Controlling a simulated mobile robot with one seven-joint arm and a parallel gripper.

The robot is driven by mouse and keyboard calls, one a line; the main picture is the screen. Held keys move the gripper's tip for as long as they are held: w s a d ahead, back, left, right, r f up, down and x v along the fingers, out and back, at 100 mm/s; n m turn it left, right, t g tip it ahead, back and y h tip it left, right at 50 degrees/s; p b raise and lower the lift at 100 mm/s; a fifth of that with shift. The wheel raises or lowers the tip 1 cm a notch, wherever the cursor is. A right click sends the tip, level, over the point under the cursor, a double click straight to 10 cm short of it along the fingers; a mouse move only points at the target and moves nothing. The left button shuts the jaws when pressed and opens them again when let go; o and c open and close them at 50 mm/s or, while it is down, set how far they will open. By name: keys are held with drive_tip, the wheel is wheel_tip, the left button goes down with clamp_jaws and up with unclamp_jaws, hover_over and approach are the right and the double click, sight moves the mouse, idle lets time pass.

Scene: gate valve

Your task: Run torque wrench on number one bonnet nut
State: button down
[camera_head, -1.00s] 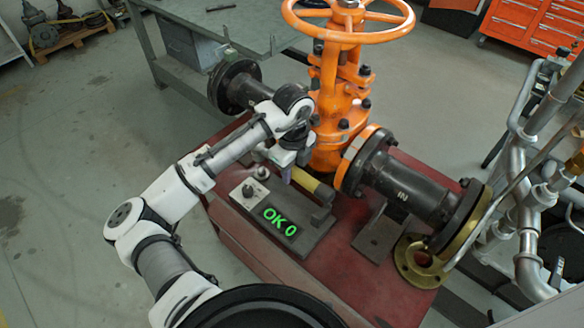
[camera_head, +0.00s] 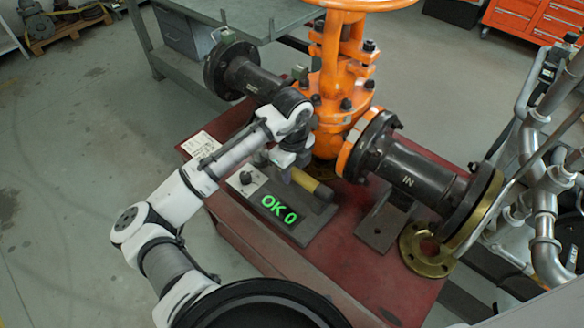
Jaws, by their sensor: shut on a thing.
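My gripper (camera_head: 287,174) is at the dark stand, pointing down, with its jaws shut on the torque wrench (camera_head: 315,184). The wrench shows mainly as a yellow handle beside the fingers; the rest is hidden by the gripper and wrist. It is low over the stand, and I cannot tell whether it touches it. The orange gate valve (camera_head: 335,75) stands behind the gripper. Dark bonnet nuts (camera_head: 346,104) show on its flange; no number is readable, so I cannot tell which is number one.
The black pipe marked "IN" (camera_head: 410,172) runs right from the valve to a brass flange (camera_head: 430,255). Another black pipe (camera_head: 255,78) runs back left. Paper (camera_head: 200,144) lies on the red bench (camera_head: 350,265). Grey pipework (camera_head: 545,200) stands at the right.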

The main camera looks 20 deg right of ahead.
drive_tip(key=shift+f, duration=0.2)
drive_tip(key=c, duration=1.1)
unclamp_jaws()
drive_tip(key=shift+o, duration=0.4)
drive_tip(key=shift+f, duration=0.1)
wheel_tip(320, 180, up, 14)
drive_tip(key=shift+d, duration=0.1)
